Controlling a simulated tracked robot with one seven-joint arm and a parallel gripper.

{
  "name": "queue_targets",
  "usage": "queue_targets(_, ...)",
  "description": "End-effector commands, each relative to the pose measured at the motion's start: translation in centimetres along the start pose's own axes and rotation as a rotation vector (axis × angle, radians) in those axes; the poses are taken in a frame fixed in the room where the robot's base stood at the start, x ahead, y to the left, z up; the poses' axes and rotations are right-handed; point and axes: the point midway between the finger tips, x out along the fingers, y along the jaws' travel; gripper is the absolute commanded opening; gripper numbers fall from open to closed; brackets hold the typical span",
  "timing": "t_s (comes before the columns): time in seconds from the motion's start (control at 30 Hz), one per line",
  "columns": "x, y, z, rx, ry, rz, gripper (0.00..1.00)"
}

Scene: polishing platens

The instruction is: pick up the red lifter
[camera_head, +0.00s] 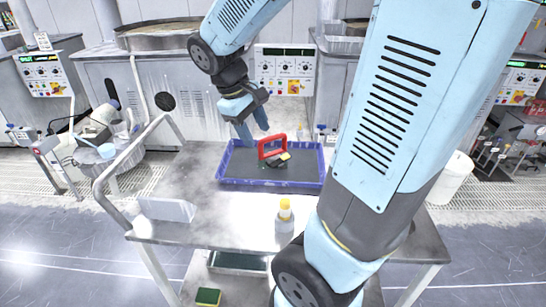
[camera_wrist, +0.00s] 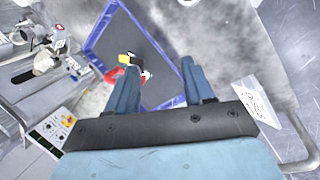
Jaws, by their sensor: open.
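The red lifter (camera_head: 272,146) stands in a blue-rimmed tray (camera_head: 222,178) on the metal cart, its frame-like handle upright. In the wrist view the lifter (camera_wrist: 113,76) shows as a red part just beyond the left finger, which hides some of it. My gripper (camera_head: 254,132) is open and empty, fingers pointing down, above and slightly left of the lifter in the head view. In the wrist view both fingers of my gripper (camera_wrist: 162,80) are spread apart. I see no contact with the lifter.
A yellow-and-dark item (camera_head: 284,157) lies against the lifter in the tray. A bottle with a yellow cap (camera_head: 285,215) stands at the cart's front, and a white sign holder (camera_head: 165,209) at its left. The cart top (camera_head: 190,170) left of the tray is clear.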

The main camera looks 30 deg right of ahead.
Motion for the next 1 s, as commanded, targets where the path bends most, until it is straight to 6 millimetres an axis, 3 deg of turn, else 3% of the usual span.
queue_targets(0.53,6.4,2.1,-6.9,-0.351,-0.423,0.273,0.52)
queue_targets(1.0,10.8,2.4,-13.8,-0.645,-0.764,0.585,0.52)
